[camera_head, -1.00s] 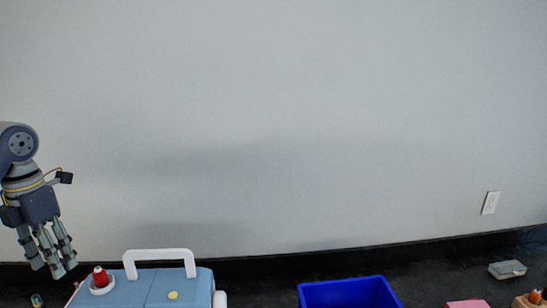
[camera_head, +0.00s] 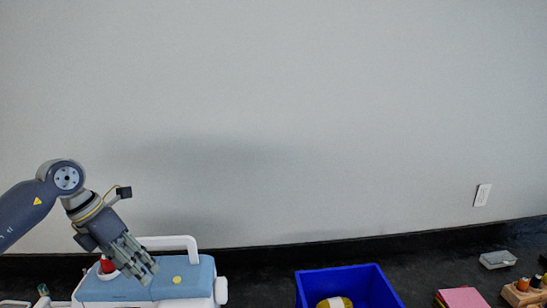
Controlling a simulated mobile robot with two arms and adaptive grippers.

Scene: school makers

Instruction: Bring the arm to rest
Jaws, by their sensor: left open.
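My left arm comes in from the left edge. Its gripper (camera_head: 140,265) points down and to the right, with its fingers in front of the blue and white sewing machine (camera_head: 200,272) in the picture. The gripper is open and I see nothing held in it. I cannot tell whether the fingers touch the machine. The red spool (camera_head: 107,265) on top of the machine is partly hidden by the gripper. My right gripper is not in view.
A blue bin (camera_head: 312,287) with a yellow item (camera_head: 333,303) inside stands on the dark counter. Pink paper (camera_head: 462,298), a small clear box (camera_head: 497,260) and a wooden spool holder (camera_head: 522,295) lie at right. A grey wall with an outlet (camera_head: 482,195) is behind.

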